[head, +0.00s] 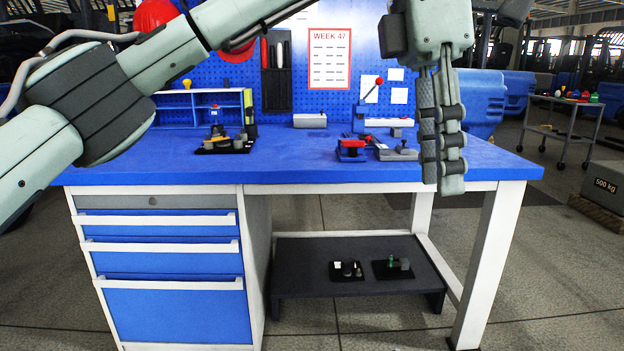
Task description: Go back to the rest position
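My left arm comes in from the left and passes out at the top of the head view. My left gripper (441,172) hangs down at the upper right, fingers pointing at the floor. It shows in front of the right part of the blue workbench top (290,165). The fingers overlap from this angle, so I cannot tell whether they are apart or together. I see no object held in them. My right gripper is not in view.
A red clamp-like fixture (351,150) and a dark tray with small parts (224,146) stand on the bench. Below is a dark shelf (300,285) with two small black trays. A trolley (562,120) and a 500 kg block (606,184) stand at right.

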